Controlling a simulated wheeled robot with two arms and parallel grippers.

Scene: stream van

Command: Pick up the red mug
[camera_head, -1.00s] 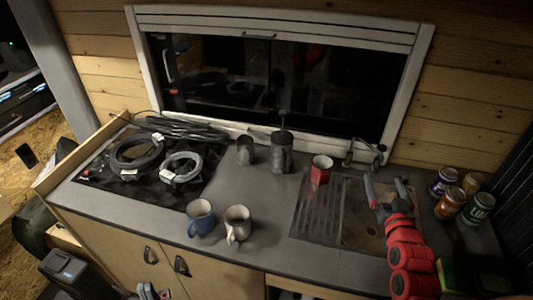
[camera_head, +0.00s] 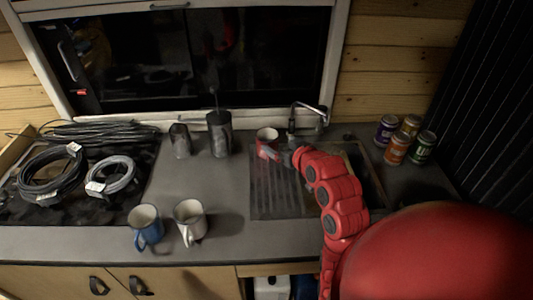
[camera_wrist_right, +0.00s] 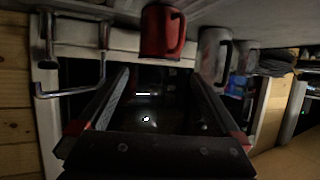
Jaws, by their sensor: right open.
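The red mug (camera_head: 266,136) stands upright at the back of the counter, by the drainer's upper left corner. My right gripper (camera_head: 278,153) reaches in from the right, close to the mug, and partly covers its lower part. The right wrist view is upside down and shows the red mug (camera_wrist_right: 158,32) with its handle, past the fingertips and toward the counter side. The fingers of my right gripper (camera_wrist_right: 160,72) are open with nothing between them. My left gripper is out of view.
A tap (camera_head: 309,118) stands just behind my right arm. Two dark canisters (camera_head: 219,134) (camera_head: 180,140) stand left of the red mug. A blue mug (camera_head: 146,228) and a pale mug (camera_head: 190,221) stand at the front. Several cans (camera_head: 397,150) are at right.

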